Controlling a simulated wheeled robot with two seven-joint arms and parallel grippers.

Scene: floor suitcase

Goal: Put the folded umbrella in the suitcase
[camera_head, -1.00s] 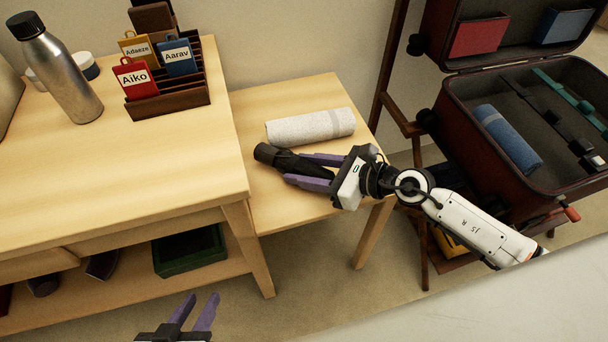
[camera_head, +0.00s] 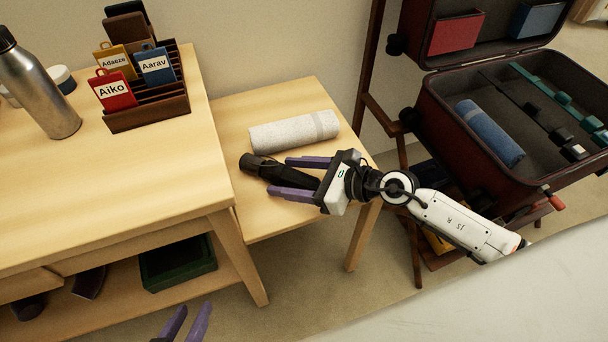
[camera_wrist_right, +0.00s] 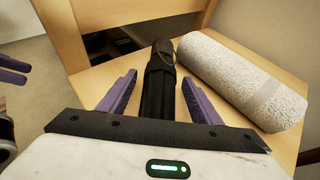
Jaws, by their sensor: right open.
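The folded black umbrella (camera_head: 285,174) lies on the low wooden side table; it also shows in the right wrist view (camera_wrist_right: 158,85). My right gripper (camera_head: 280,177) is open, with one purple finger on each side of the umbrella. In the right wrist view gaps show between the umbrella and both fingers of this gripper (camera_wrist_right: 158,77). The dark red suitcase (camera_head: 460,143) stands open on a stand at the right, holding a rolled blue cloth (camera_head: 490,133). My left gripper (camera_head: 187,324) is at the bottom edge, partly cut off, its fingers apart and empty.
A light speckled roll (camera_head: 293,131) lies just behind the umbrella. The wooden desk (camera_head: 120,180) at left carries a steel bottle (camera_head: 40,95) and a card rack (camera_head: 150,108). Straps (camera_head: 550,92) lie in the suitcase. A green bin (camera_head: 178,262) sits on the lower shelf.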

